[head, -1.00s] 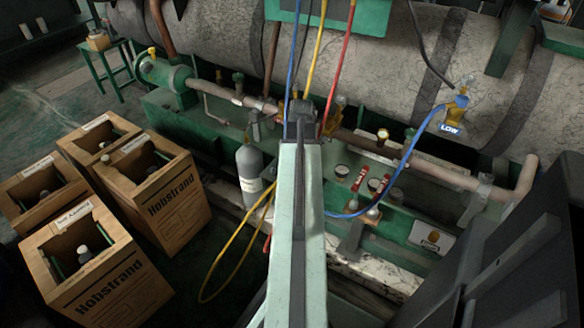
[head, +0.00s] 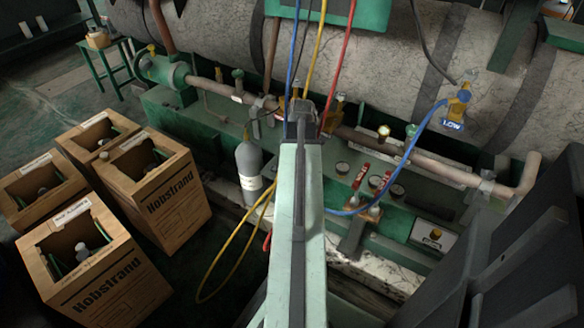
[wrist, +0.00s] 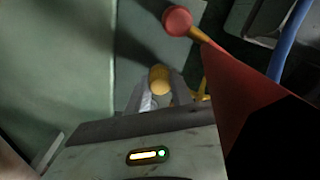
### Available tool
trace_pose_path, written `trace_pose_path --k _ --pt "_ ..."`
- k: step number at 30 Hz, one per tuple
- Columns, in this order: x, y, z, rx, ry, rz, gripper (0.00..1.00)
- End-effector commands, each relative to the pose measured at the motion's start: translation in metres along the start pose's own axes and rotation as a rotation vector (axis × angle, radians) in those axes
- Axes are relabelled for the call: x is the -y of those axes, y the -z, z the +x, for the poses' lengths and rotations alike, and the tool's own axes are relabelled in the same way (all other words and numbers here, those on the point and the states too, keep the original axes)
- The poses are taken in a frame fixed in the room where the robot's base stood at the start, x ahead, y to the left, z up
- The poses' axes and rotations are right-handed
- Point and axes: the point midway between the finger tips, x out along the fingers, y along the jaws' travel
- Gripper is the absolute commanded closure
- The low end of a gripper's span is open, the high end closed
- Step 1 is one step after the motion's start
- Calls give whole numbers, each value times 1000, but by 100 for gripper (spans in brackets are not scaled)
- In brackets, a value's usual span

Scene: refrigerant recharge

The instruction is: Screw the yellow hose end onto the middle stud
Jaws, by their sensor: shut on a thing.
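In the wrist view my gripper (wrist: 160,94) is shut on a yellow, round-topped piece, which I take to be the yellow hose end (wrist: 160,79). In the head view my arm hides my gripper and the hose end. The yellow hose (head: 236,258) hangs in a loop left of my arm. The manifold with red-handled valves (head: 360,176) and gauges stands right of my arm. I cannot make out the middle stud, nor whether the hose end touches it.
In the wrist view a large red shape (wrist: 240,85) and a red knob (wrist: 177,20) lie close to my gripper. A blue hose (head: 408,155) runs from the LOW valve (head: 457,108) to the manifold. A grey cylinder (head: 249,170) stands left of my arm; wooden crates (head: 165,195) stand further left.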

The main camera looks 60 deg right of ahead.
Motion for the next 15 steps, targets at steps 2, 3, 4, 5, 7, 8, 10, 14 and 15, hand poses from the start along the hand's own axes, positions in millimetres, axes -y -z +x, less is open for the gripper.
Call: trace_pose_path --k 2,3,4,5,7,8,10,14,15 --pt "1 0 0 -1 -13 96 100" --pt "1 0 0 -1 -19 157 100" --pt "1 0 0 -1 -24 198 100" --pt "1 0 0 -1 -28 232 100" --pt "1 0 0 -2 -34 283 100" --pt "0 0 0 -2 -35 292 100" --pt "0 0 0 -2 -35 295 100" --pt "0 0 0 -2 -35 295 100" --pt "1 0 0 -2 -37 310 100"
